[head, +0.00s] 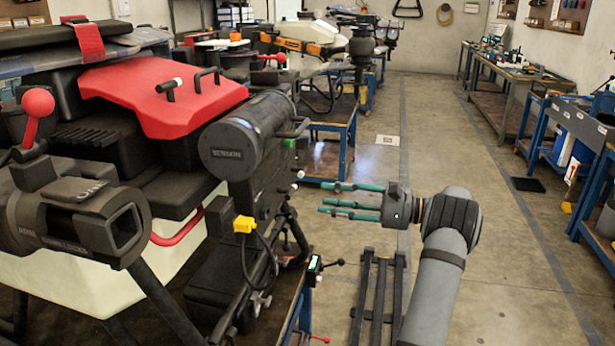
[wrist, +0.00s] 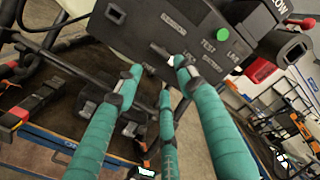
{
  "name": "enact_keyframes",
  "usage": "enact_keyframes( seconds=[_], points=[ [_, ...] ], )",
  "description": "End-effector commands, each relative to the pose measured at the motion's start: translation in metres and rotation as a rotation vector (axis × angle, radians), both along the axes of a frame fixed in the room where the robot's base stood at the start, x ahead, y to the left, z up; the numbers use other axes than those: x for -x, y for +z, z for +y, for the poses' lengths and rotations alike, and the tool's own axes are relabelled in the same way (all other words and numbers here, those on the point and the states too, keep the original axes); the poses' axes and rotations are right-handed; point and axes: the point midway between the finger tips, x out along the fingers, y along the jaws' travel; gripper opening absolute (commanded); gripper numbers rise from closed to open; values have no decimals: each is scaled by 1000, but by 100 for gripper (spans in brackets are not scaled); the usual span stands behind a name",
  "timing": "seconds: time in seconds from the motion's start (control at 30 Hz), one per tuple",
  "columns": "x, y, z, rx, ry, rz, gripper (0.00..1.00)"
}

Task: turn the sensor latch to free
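A dark panel (wrist: 150,30) fills the top of the wrist view, with several partly legible white labels and a green round spot (wrist: 222,34). A small dark lever (wrist: 161,51) on it, near the fingertips, looks like the sensor latch; its exact setting cannot be made out. My gripper (wrist: 158,80) has three teal fingers, spread apart with nothing between them. In the head view my gripper (head: 332,200) points left toward the dark side of the drone (head: 235,190), with a visible gap. The latch cannot be picked out in the head view.
The drone's red cover (head: 160,95) and cylindrical housing (head: 240,150) stand at the left. A yellow connector (head: 243,224) with a cable hangs below. A small device with a black-knobbed lever (head: 314,268) sits lower down.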

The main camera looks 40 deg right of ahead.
Motion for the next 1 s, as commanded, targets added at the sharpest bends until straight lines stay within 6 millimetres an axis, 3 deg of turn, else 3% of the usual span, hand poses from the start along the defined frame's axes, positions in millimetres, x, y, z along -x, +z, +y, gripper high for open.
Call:
enact_keyframes(
  seconds=[0.17,0.63,1.0],
  points=[
    [-10,1,7,0,3,2,39],
    [-76,2,52,0,3,2,39],
    [-86,0,58,0,-1,2,39]
  ],
)
